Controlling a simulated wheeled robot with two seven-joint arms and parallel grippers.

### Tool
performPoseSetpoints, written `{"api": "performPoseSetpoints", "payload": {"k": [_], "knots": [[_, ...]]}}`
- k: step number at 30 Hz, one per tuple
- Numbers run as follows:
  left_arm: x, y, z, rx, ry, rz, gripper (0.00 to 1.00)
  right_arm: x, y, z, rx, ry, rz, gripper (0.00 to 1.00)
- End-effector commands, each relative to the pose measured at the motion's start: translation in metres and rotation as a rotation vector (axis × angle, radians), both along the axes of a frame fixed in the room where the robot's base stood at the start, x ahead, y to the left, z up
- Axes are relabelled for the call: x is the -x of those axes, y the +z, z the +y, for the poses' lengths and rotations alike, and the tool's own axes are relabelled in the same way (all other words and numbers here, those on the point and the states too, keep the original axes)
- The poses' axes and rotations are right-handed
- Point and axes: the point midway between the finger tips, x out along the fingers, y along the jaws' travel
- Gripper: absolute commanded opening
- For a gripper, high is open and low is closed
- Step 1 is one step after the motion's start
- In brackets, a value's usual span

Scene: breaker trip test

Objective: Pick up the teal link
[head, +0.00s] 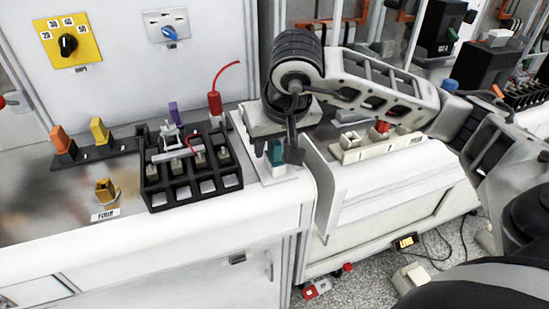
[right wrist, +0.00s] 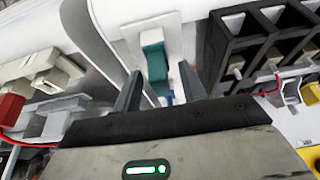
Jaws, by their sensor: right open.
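The teal link (head: 276,154) stands on a pale block on the narrow panel right of the black rack. In the right wrist view the teal link (right wrist: 153,62) lies between and just beyond my right fingertips. My right gripper (head: 281,149) is open and points down over the link, with a finger on either side of it. In the right wrist view the right gripper (right wrist: 160,72) shows a gap between its fingers and the link. The link's upper part is partly hidden by the gripper in the head view. My left gripper is not in view.
The black rack (head: 193,187) with several slots stands close left of the link. A red plug (head: 214,103) with a red wire rises behind it. Orange and yellow pieces (head: 99,130) stand further left. A white ledge (head: 385,160) lies right, past a gap.

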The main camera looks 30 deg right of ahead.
Motion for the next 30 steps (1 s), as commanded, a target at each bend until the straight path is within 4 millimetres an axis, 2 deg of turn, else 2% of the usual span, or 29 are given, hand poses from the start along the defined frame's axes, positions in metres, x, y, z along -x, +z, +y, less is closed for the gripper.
{"api": "performPoseSetpoints", "payload": {"k": [5, 9, 10, 23, 29, 30], "knots": [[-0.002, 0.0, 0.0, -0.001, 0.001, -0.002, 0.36, 0.0, 0.0, 0.0, -0.001, 0.001, 0.0, 0.42], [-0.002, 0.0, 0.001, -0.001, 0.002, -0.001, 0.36, 0.0, 0.0, 0.0, -0.001, 0.0, 0.0, 0.03], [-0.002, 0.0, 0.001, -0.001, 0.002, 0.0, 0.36, 0.0, 0.0, 0.0, -0.001, 0.0, 0.0, 0.0], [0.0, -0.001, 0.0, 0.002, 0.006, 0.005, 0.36, -0.001, 0.006, 0.0, -0.002, 0.0, -0.001, 0.0], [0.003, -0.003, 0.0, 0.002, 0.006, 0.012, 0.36, -0.001, 0.032, 0.0, -0.001, 0.0, -0.005, 0.0], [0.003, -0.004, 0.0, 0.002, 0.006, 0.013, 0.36, 0.001, 0.038, 0.006, -0.003, 0.005, -0.006, 0.0]]}}
